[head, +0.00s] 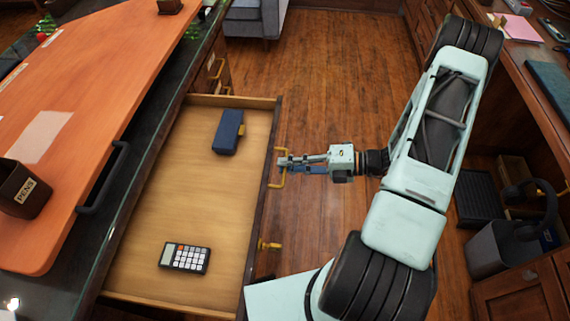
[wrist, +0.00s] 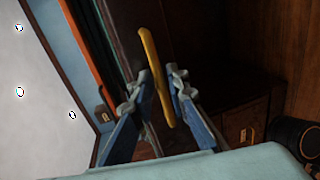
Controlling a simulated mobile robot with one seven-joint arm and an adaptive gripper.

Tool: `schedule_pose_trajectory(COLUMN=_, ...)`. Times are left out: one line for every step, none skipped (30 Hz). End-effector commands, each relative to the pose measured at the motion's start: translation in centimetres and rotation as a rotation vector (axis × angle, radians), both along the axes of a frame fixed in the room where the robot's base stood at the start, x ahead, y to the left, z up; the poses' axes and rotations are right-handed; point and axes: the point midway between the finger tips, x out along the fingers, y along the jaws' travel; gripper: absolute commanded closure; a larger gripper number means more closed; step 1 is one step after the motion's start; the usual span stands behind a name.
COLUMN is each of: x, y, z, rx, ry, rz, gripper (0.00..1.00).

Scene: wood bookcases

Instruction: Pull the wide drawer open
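The wide drawer (head: 215,180) stands pulled well out from under the desk, its wooden inside showing in the head view. Two yellow handles are on its dark front. My gripper (head: 281,163) is at the far handle (head: 276,181), outside the drawer front. In the wrist view the yellow handle (wrist: 150,57) passes, tilted, between the two fingers of my gripper (wrist: 160,75). The near handle (head: 269,245) is free.
A calculator (head: 185,258) and a dark blue case (head: 228,132) lie in the drawer. The desk (head: 90,90) is at left, with a pen cup (head: 24,190) on it. Wooden floor (head: 340,60) is clear beyond my arm. Another desk and a bin (head: 490,250) stand at right.

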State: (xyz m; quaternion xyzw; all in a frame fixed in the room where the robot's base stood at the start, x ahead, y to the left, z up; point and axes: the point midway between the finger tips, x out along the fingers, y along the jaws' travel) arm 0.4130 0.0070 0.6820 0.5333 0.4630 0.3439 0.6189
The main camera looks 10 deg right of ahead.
Motion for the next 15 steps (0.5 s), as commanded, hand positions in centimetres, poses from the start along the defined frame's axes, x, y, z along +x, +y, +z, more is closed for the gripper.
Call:
schedule_pose_trajectory(x=-0.2, y=-0.8, z=0.1, rx=-0.003, ry=0.000, rz=-0.003, gripper=0.85)
schedule_pose_trajectory(x=-0.4, y=-1.4, z=0.3, rx=-0.003, ry=-0.001, rz=-0.004, gripper=0.85)
schedule_pose_trajectory(x=-0.6, y=-2.2, z=0.4, rx=-0.004, ry=-0.002, rz=-0.004, gripper=0.85)
schedule_pose_trajectory(x=-0.9, y=-2.8, z=0.6, rx=-0.005, ry=-0.001, rz=-0.004, gripper=0.85)
schedule_pose_trajectory(x=-1.1, y=-3.4, z=0.7, rx=-0.004, ry=-0.002, rz=-0.004, gripper=0.85)
schedule_pose_trajectory(x=-1.4, y=-4.2, z=0.9, rx=-0.004, ry=-0.002, rz=-0.004, gripper=0.85)
schedule_pose_trajectory(x=-1.6, y=-4.8, z=1.0, rx=-0.005, ry=-0.001, rz=-0.004, gripper=0.85)
schedule_pose_trajectory(x=-1.8, y=-5.4, z=1.2, rx=-0.004, ry=-0.002, rz=-0.004, gripper=0.85)
schedule_pose_trajectory(x=-2.1, y=-6.1, z=1.3, rx=-0.003, ry=0.000, rz=-0.003, gripper=0.85)
schedule_pose_trajectory(x=-2.3, y=-6.7, z=1.5, rx=-0.002, ry=-0.001, rz=-0.004, gripper=0.85)
schedule_pose_trajectory(x=-2.5, y=-7.2, z=1.6, rx=-0.003, ry=-0.002, rz=-0.003, gripper=0.85)
schedule_pose_trajectory(x=-2.8, y=-7.8, z=1.7, rx=-0.004, ry=-0.001, rz=-0.003, gripper=0.85)
schedule_pose_trajectory(x=-2.9, y=-8.2, z=1.8, rx=-0.002, ry=-0.001, rz=-0.003, gripper=0.85)
schedule_pose_trajectory(x=-3.0, y=-8.6, z=1.9, rx=-0.001, ry=-0.001, rz=-0.002, gripper=0.85)
schedule_pose_trajectory(x=-3.2, y=-9.0, z=2.0, rx=-0.001, ry=-0.001, rz=-0.001, gripper=0.85)
